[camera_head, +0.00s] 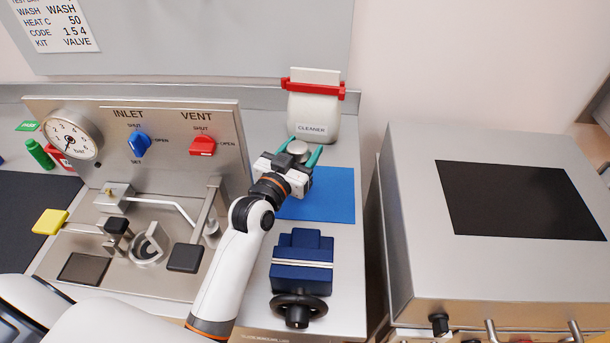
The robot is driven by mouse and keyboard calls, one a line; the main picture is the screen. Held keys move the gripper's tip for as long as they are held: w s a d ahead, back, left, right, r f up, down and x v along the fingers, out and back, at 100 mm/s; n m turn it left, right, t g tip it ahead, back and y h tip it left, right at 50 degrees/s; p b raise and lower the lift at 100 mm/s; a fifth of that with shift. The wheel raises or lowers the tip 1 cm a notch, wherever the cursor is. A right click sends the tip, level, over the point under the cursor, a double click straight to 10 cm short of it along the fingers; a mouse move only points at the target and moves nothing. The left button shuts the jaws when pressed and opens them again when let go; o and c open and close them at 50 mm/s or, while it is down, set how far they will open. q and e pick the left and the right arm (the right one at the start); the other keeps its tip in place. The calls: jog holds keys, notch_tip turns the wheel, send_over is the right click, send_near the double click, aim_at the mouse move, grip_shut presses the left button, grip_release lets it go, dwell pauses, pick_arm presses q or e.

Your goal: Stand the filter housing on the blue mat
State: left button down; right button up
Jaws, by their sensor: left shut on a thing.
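The blue mat (335,198) lies flat on the steel counter, right of the panel. My left gripper (304,152) is over the mat's far left part, with its teal fingers shut on a round, silvery thing, which I take to be the filter housing (298,147). Only the housing's rounded top shows; its lower part is hidden by the gripper, so I cannot tell whether it touches the mat. My right gripper is not in view.
A white cleaner container (314,117) with a red clamp stands just behind the gripper. A dark blue block with a handwheel (301,263) stands in front of the mat. A panel with a gauge and valves (165,140) is left; a large grey box (480,255) is right.

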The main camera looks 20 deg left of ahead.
pick_arm(q)
jog(key=shift+f, duration=2.85)
jog(key=shift+f, duration=0.15)
jog(key=c, duration=0.5)
grip_release()
jog(key=shift+s, duration=0.1)
jog(key=s, duration=0.2)
jog(key=s+b, duration=0.1)
jog(key=s, duration=0.2)
jog(key=s+a, duration=0.1)
jog(key=s, duration=0.1)
jog(key=shift+s, duration=0.15)
